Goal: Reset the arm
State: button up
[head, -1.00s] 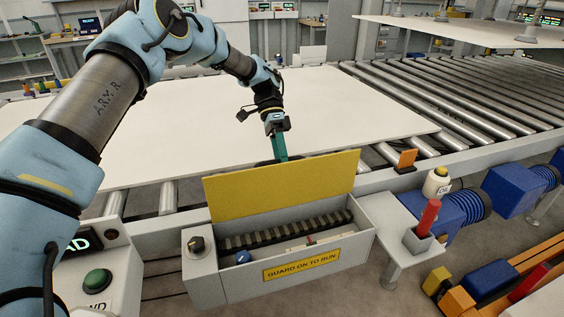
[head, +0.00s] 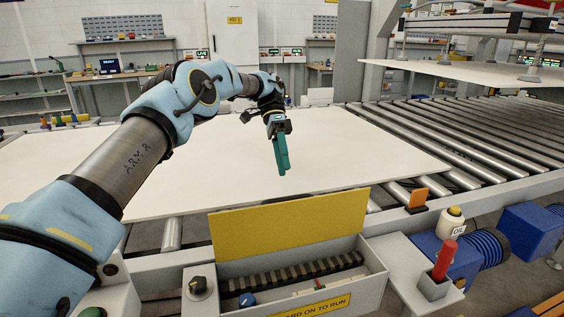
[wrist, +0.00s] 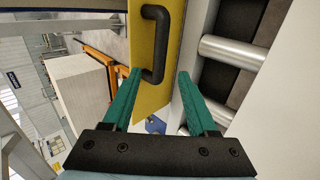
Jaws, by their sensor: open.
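My gripper (head: 283,168) with green fingers hangs at the end of my outstretched arm, pointing down. In the head view it shows over the white sheet, behind and above the yellow guard (head: 290,222). The wrist view shows its two fingers (wrist: 160,75) apart with nothing held between them. The guard stands raised at the back of an open grey box (head: 375,285), with a dark ribbed strip inside.
A large white sheet (head: 150,170) lies on the roller conveyor (head: 470,140). A red-topped post (head: 444,260), an oil bottle (head: 451,222) and an orange tab (head: 418,198) stand right of the box. A second sheet (head: 480,70) hangs under the suction frame.

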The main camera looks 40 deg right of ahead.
jog(key=shift+w+r, duration=0.3)
jog(key=shift+r, duration=0.05)
jog(key=shift+w, duration=0.1)
dwell(0.4)
jog(key=w+a+n+t+h, duration=0.25)
jog(key=w+a+n, duration=0.3)
jog(key=a, duration=0.55)
jog(key=w+a+n+t+h, duration=0.1)
jog(key=w+a+n+t, duration=0.4)
jog(key=a, duration=0.7)
jog(key=s+a+f+n+t, duration=0.1)
jog(key=s+a+n, duration=0.4)
jog(key=a, duration=0.8)
jog(key=s+a+f+n+t, duration=0.1)
jog(key=s+a+n, duration=0.4)
jog(key=a, duration=0.8)
jog(key=s, duration=0.2)
jog(key=shift+s+f+n, duration=0.25)
jog(key=shift+s+n, duration=0.05)
jog(key=shift+n, duration=0.05)
